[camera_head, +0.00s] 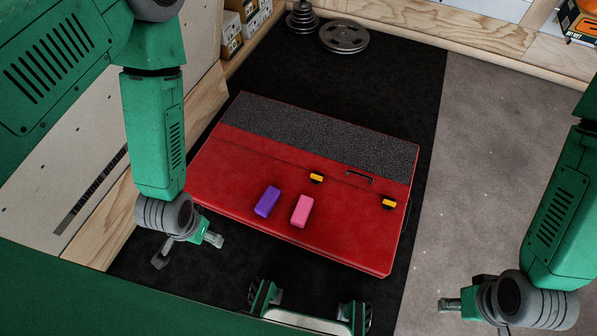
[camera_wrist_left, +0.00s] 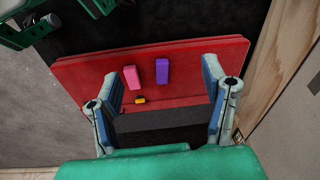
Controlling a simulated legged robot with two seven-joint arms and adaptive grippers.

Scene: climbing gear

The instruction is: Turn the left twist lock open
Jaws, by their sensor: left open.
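A red case (camera_head: 250,170) with a dark grey strip lies on a black mat. The left twist lock (camera_head: 316,178), a yellow piece on a black base, sits near the seam, left of a dark handle (camera_head: 359,176). It also shows in the left wrist view (camera_wrist_left: 140,101). The right twist lock (camera_head: 389,203) is similar. My left gripper (camera_head: 187,250) is open and empty, left of the case's front edge; its spread fingers frame the lock in the left wrist view. My right gripper (camera_head: 462,292) is right of the case, apart from it; its opening is unclear.
A purple block (camera_head: 268,201) and a pink block (camera_head: 302,211) lie on the case in front of the left lock. Weight plates (camera_head: 344,37) lie on the mat behind. A wooden wall edge (camera_head: 110,215) runs along the left. Grey floor (camera_head: 480,150) is clear at right.

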